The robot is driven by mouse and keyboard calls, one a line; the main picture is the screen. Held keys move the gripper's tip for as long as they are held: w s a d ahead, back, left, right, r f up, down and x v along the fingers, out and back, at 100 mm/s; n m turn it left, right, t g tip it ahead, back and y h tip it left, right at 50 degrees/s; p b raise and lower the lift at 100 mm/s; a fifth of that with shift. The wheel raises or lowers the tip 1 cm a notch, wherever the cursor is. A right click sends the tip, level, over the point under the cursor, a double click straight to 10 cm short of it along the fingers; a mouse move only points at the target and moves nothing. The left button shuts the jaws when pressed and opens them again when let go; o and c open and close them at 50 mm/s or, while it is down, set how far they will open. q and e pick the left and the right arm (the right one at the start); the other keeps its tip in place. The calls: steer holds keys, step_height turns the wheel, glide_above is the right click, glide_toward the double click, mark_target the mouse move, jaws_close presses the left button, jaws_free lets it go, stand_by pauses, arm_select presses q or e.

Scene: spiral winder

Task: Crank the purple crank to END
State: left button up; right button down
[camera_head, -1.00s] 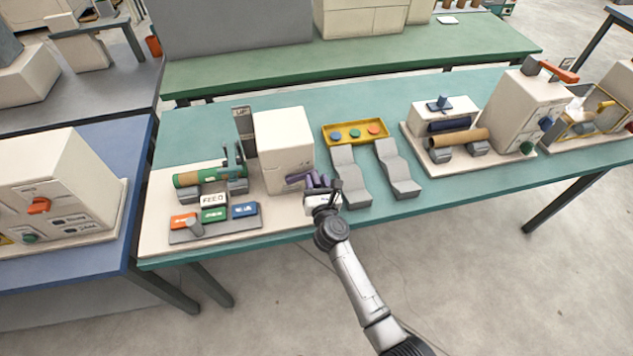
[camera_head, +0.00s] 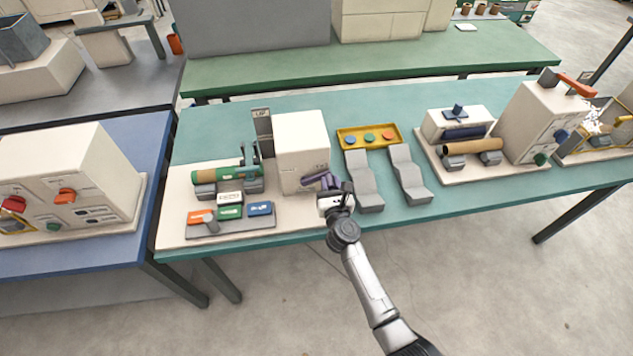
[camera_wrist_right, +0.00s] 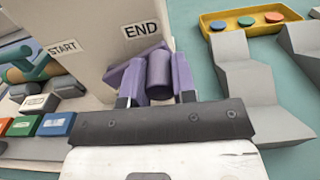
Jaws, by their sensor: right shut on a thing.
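My right gripper (camera_head: 335,190) is at the crank. The END label (camera_wrist_right: 140,30) is on the box face just above the crank. The START label (camera_wrist_right: 63,48) is further left on the same face. My left gripper does not show in either view.
Grey stepped holders (camera_head: 366,184) and a yellow tray (camera_head: 368,136) with three coloured discs stand to the right. The floor in front is clear.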

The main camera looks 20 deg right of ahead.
steer(key=shift+a, duration=0.1)
steer(key=c, duration=1.4)
jaws_free()
steer(key=o, duration=0.5)
steer(key=p+v, duration=0.1)
steer(key=v, duration=1.2)
steer(key=shift+s, duration=0.4)
